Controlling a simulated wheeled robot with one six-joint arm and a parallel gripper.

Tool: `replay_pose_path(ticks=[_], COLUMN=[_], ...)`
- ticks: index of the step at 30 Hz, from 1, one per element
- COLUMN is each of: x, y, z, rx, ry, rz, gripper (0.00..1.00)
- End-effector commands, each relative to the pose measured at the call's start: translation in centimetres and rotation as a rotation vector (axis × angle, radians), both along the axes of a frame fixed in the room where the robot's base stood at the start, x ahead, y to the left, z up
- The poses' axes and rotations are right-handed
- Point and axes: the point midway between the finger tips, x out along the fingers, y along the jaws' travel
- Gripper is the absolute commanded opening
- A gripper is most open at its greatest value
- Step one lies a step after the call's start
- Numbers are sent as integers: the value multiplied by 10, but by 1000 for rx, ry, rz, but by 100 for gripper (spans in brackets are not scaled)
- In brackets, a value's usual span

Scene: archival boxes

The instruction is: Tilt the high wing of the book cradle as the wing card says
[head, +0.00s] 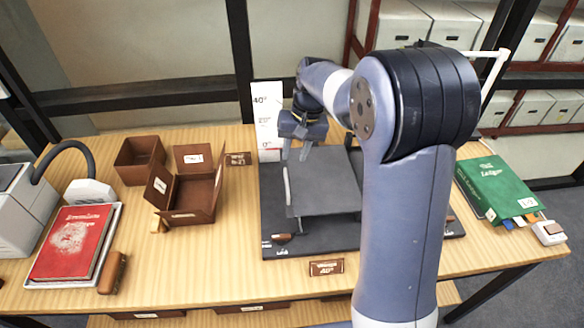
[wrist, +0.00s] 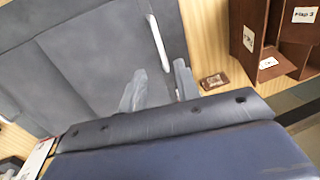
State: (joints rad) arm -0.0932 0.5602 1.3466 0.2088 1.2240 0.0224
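The dark grey book cradle (head: 353,234) stands mid-table, with its grey wing panel (head: 325,185) lying nearly flat. A pale handle bar (head: 287,187) runs along the wing's left edge; it also shows in the wrist view (wrist: 158,42). A white angle scale (head: 266,118) stands behind, with 40° at its top and 0 near its bottom. A brown card (head: 326,267) in front seems to read 40°. My gripper (head: 296,152) is above the wing's back left corner. In the wrist view its fingers (wrist: 160,84) are apart, with nothing between them. My arm hides the cradle's right part.
Brown boxes (head: 190,190) stand left of the cradle. A red book (head: 72,243) lies far left beside a grey device (head: 22,208). A green ledger (head: 500,188) lies at the right. A small brown plate (head: 238,159) lies near the scale.

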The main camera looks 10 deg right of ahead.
Motion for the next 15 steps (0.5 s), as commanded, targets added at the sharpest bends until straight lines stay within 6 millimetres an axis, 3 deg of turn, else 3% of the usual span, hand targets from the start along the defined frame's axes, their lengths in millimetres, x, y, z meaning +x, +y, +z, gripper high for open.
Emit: replay_pose_path(ticks=[9,15], x=[-1,-1], y=[12,17], z=[-59,-83], rx=[-1,0], ry=[4,2], rz=[0,0], gripper=[31,31])
